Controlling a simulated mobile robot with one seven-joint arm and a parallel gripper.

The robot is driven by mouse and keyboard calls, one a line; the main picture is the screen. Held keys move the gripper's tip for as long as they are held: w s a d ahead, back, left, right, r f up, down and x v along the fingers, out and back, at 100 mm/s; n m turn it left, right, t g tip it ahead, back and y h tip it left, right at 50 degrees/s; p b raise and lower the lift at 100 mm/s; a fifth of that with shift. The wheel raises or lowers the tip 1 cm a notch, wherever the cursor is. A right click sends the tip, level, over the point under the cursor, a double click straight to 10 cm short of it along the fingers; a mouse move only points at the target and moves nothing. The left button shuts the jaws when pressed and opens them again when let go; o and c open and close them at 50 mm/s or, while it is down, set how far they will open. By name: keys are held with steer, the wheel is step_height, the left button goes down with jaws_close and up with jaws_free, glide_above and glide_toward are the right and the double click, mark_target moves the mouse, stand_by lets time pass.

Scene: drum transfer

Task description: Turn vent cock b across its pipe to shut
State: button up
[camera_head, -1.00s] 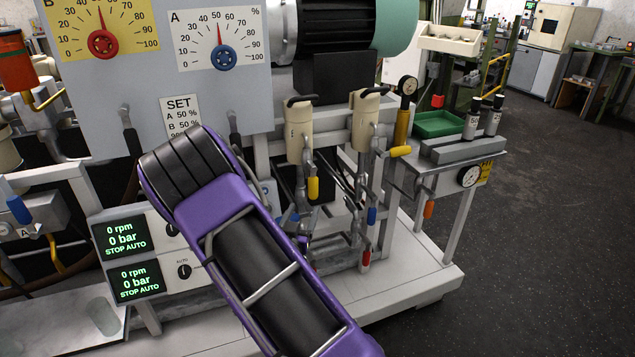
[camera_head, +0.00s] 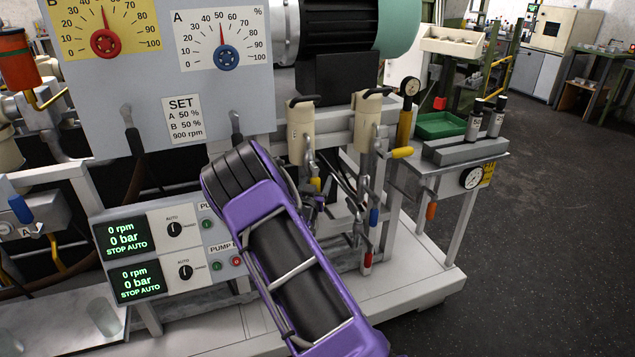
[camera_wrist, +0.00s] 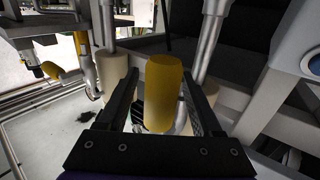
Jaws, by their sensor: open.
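A yellow cock handle (camera_wrist: 163,88) stands between the two fingers of my gripper (camera_wrist: 160,80) in the wrist view. Another yellow handle (camera_head: 402,152) lies sideways to the right. No label reading vent cock b is legible.
A second cream cylinder (camera_head: 367,122), a blue handle (camera_head: 374,216) and a red handle (camera_head: 367,260) crowd the pipes to the right. The pump panel (camera_head: 170,255) stands to the left of my arm. Open floor (camera_head: 540,220) lies at the right.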

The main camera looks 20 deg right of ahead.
jaws_close()
stand_by(0.3)
stand_by(1.1)
